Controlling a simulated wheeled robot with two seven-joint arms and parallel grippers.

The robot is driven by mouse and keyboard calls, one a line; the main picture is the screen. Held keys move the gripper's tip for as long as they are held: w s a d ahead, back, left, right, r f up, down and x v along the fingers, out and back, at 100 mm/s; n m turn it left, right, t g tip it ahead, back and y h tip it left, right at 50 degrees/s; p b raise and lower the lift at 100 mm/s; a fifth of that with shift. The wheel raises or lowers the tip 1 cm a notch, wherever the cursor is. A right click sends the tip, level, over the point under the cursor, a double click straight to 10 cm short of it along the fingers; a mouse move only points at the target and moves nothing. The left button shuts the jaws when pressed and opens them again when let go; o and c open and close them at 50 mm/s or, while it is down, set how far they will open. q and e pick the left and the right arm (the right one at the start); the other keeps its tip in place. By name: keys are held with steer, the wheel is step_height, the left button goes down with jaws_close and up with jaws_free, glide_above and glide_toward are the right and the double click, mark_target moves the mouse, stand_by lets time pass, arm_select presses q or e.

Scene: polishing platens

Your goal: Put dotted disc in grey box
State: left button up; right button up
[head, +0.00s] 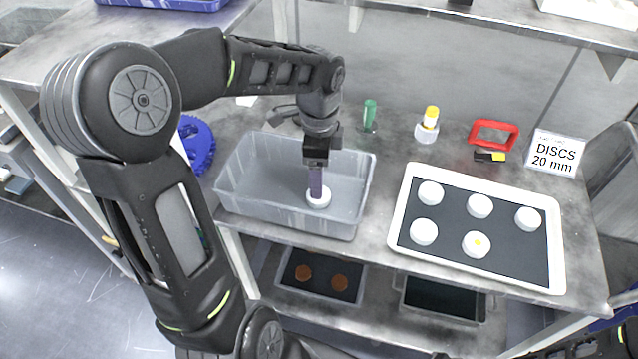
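The grey box (240,205) is an open, translucent grey bin at the middle left of the table. My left gripper (318,190) reaches down into it, its narrow purple fingers seen edge-on. A plain-looking white disc (319,200) is at the fingertips, inside the box outline, and the fingers look shut on it. Whether it touches the box floor is unclear, and the fingers cover part of its top. A white disc with a yellow dot (476,244) lies on the dark mat of the white tray (402,222) at the right. My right gripper is not in view.
Several plain white discs, including one (480,206), share the tray. Behind stand a green item (369,115), a yellow-topped bottle (430,120), a red frame (493,132) and a "DISCS 20 mm" sign (555,153). A blue toothed ring (197,145) lies left of the box.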

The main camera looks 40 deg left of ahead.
arm_select(q)
step_height(320, 180, up, 6)
steer(key=shift+f, duration=0.15)
